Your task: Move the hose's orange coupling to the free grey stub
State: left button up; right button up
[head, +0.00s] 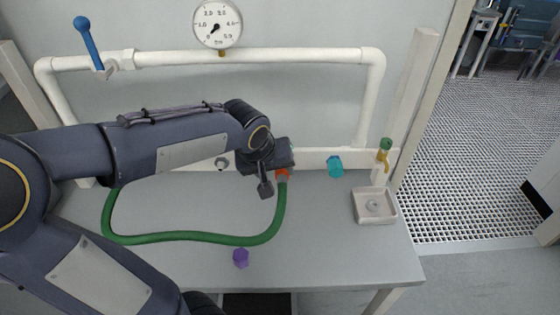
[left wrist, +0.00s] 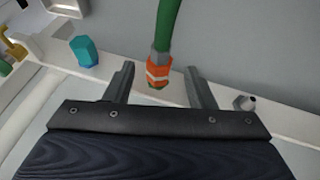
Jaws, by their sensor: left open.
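The orange coupling (head: 282,175) is at the right end of the green hose (head: 190,238), by the white rail at the back of the table. In the left wrist view the coupling (left wrist: 158,72) shows between the two fingers of my left gripper (left wrist: 160,66), with a visible gap on each side. My left gripper (head: 275,176) is open. The free grey stub (head: 221,163) sticks out of the rail to the left of the coupling; it also shows in the left wrist view (left wrist: 244,103). What the coupling's far end sits on is hidden. My right gripper is not in view.
A teal cap (head: 335,166) is on the rail right of the coupling. A purple piece (head: 240,257) lies on the table (head: 340,255). A square white dish (head: 374,206) stands at right, beneath a brass tap (head: 384,154). White pipework carries a gauge (head: 217,24) and a blue-handled lever (head: 87,42).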

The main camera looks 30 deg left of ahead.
aim_at(281, 179)
pick_arm(q)
jog(key=x, duration=0.6)
jog(key=shift+f, duration=0.1)
grip_shut()
dwell(0.4)
